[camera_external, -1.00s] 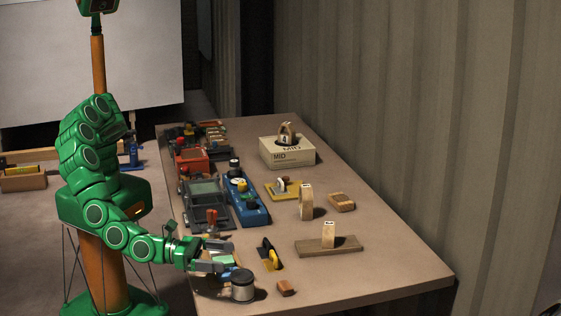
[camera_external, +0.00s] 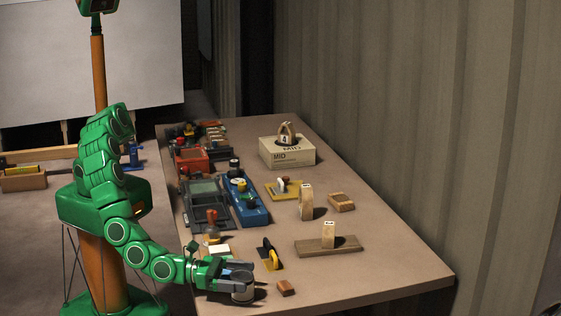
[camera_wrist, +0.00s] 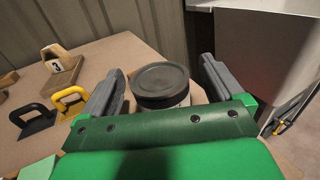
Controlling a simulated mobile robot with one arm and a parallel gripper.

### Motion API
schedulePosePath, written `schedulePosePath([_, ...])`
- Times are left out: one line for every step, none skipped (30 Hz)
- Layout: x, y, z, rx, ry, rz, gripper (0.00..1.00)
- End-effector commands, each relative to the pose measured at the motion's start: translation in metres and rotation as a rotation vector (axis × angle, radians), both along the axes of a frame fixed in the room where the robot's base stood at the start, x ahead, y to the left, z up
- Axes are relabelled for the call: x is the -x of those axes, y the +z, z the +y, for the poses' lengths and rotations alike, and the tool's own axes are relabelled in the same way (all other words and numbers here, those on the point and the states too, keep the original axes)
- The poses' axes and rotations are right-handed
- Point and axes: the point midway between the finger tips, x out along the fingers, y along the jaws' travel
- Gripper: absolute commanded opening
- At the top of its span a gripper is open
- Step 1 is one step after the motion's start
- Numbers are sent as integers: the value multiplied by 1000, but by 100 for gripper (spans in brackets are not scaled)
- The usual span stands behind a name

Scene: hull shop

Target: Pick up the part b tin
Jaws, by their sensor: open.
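A round tin with a dark lid and pale side stands upright near the front edge of the table; I take it as the part b tin (camera_external: 242,294). In the wrist view the tin (camera_wrist: 160,82) sits between my two grey fingers, with a visible gap on each side. My gripper (camera_external: 238,272) is open around the tin. It also shows in the wrist view (camera_wrist: 163,85). No label on the tin can be read, and its lower part is hidden by my gripper.
A yellow-handled tool (camera_external: 272,257) and a small brown block (camera_external: 286,288) lie close to the tin. A numbered wooden piece (camera_wrist: 62,64) stands farther off in the wrist view. The table's (camera_external: 360,281) front right area is clear. A ribbed wall (camera_external: 400,120) runs behind.

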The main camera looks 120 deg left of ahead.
Motion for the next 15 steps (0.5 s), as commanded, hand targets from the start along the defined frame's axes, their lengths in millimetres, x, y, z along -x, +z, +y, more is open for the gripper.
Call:
schedulePosePath([-5,-2,3,3,3,0,94])
schedulePosePath([-9,-2,5,3,4,0,94])
schedulePosePath([-13,-1,6,3,2,0,94])
schedulePosePath([-16,-1,7,2,2,0,94])
schedulePosePath([-18,-1,8,1,2,1,94])
schedulePosePath([-21,-1,8,0,1,0,94])
schedulePosePath([-22,-1,9,-1,1,0,94])
schedulePosePath([-23,-1,10,-1,2,0,94])
schedulePosePath([-24,-1,10,-1,2,0,94])
schedulePosePath([-24,-1,10,-1,2,0,94])
schedulePosePath([-24,-1,10,-1,2,0,94])
schedulePosePath([-24,-1,10,-1,2,0,94])
schedulePosePath([-24,-1,10,-1,2,0,94])
schedulePosePath([-24,-1,10,-1,1,0,94])
schedulePosePath([-24,-1,10,-1,1,0,94])
